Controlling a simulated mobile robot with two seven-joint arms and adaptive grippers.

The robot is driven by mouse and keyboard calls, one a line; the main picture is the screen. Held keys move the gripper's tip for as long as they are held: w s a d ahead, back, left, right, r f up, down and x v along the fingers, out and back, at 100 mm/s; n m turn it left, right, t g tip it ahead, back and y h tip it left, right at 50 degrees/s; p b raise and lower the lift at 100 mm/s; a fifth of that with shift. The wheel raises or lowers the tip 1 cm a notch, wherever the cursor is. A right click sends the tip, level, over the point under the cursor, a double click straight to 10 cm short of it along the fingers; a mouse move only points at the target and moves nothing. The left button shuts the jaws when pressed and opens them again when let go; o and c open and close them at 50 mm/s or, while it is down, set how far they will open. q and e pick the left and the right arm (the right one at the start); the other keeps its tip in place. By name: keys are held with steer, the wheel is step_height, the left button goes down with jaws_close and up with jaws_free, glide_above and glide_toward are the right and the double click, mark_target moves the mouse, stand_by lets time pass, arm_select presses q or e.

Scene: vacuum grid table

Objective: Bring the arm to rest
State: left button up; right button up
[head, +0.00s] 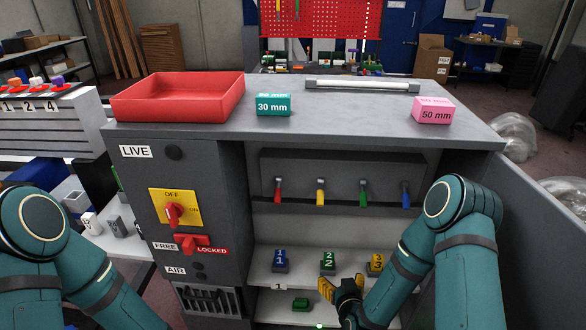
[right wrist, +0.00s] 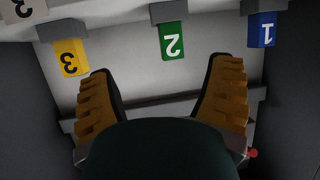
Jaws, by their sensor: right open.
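My right gripper (head: 340,288), with yellow ribbed fingers, is in the open lower bay of the grey cabinet (head: 222,165), in front of the lower shelf. In the right wrist view its two fingers (right wrist: 160,68) are spread apart with nothing between them. Beyond the fingertips are the yellow block 3 (right wrist: 70,60), the green block 2 (right wrist: 172,42) and the blue block 1 (right wrist: 262,30), upside down in that view. My left arm comes in at the left edge of the head view, and its gripper is out of the picture.
A red tray (head: 180,115), a teal 30 mm box (head: 273,106) and a pink 50 mm box (head: 434,114) stand on the cabinet top. Coloured levers hang above the bay. A green piece (head: 301,304) lies left of my right gripper. A red-yellow switch (head: 173,213) is on the left panel.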

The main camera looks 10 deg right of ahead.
steer(key=s+a+f+g+y, duration=0.2)
steer(key=s+a+g, duration=0.4)
steer(key=s, duration=0.2)
steer(key=s+a+f+g+y, duration=0.2)
steer(key=s+a+g, duration=0.3)
steer(key=s, duration=0.4)
steer(key=shift+s+a+f+m+g+y, duration=0.2)
steer(key=shift+a+f+m+g+y, duration=0.15)
steer(key=shift+y, duration=0.25)
